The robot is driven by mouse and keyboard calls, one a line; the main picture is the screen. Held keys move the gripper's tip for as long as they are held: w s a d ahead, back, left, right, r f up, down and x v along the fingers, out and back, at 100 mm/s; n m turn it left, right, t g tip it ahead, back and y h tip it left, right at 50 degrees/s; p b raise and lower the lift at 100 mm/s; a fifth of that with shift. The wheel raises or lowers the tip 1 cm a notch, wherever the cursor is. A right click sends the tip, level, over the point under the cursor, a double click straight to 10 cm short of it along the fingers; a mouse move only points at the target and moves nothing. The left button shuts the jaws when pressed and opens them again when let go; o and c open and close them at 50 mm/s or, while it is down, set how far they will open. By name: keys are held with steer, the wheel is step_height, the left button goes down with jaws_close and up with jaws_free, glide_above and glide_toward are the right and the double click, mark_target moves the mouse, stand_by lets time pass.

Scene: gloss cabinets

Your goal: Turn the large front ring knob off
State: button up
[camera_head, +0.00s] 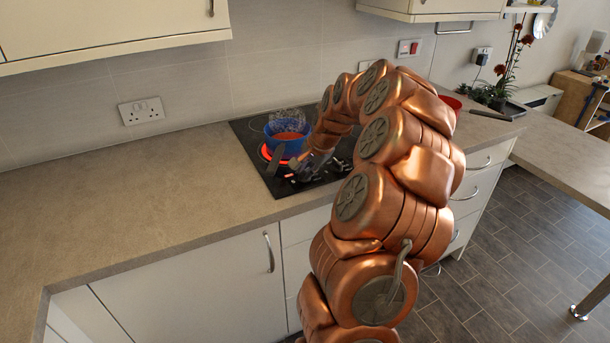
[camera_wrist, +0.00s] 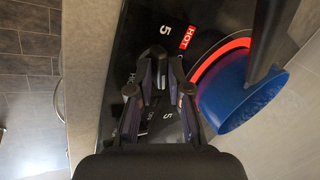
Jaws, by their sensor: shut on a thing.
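The black hob (camera_head: 245,130) is set in the worktop. A blue pot (camera_head: 285,130) with reddish contents stands on a ring that glows red (camera_head: 266,153). In the wrist view, the pot (camera_wrist: 240,105) and the glowing ring (camera_wrist: 212,60) are right of my gripper (camera_wrist: 158,68). My gripper is low over the hob's control area and also shows in the head view (camera_head: 300,168). Its fingers are closed on a small pale knob (camera_wrist: 158,82), mostly hidden between them. I cannot read which ring this knob's mark names.
The pot's dark handle (camera_wrist: 266,38) sticks out near my gripper's right side. A red "HOT" label (camera_wrist: 188,37) shows by the glowing ring. The worktop (camera_head: 130,190) left of the hob is clear.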

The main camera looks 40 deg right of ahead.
steer(key=n+y, duration=0.1)
steer(key=n, duration=0.1)
steer(key=n+y+b, duration=0.1)
steer(key=n, duration=0.1)
steer(key=shift+f+n, duration=0.3)
steer(key=shift+f, duration=0.1)
steer(key=shift+o, duration=0.2)
steer(key=shift+d+n+g+y+b, duration=0.2)
steer(key=shift+n+g+y, duration=0.2)
steer(key=shift+n, duration=0.75)
steer(key=shift+d+n+g+y+b, duration=0.15)
steer(key=shift+n+g+y, duration=0.25)
steer(key=shift+n, duration=0.75)
steer(key=shift+s+a, duration=0.1)
steer(key=o, duration=0.6)
steer(key=shift+r, duration=0.3)
steer(key=shift+s+a+r+b, duration=0.25)
steer(key=shift+s+r+b, duration=0.15)
steer(key=shift+s+r, duration=0.3)
steer(key=shift+s+a+r+b, duration=0.25)
steer(key=shift+s+r+b, duration=0.2)
steer(key=shift+s+r, duration=0.3)
steer(key=shift+s+a+r+b, duration=0.25)
steer(key=shift+s+r+b, duration=0.25)
steer(key=shift+s, duration=0.3)
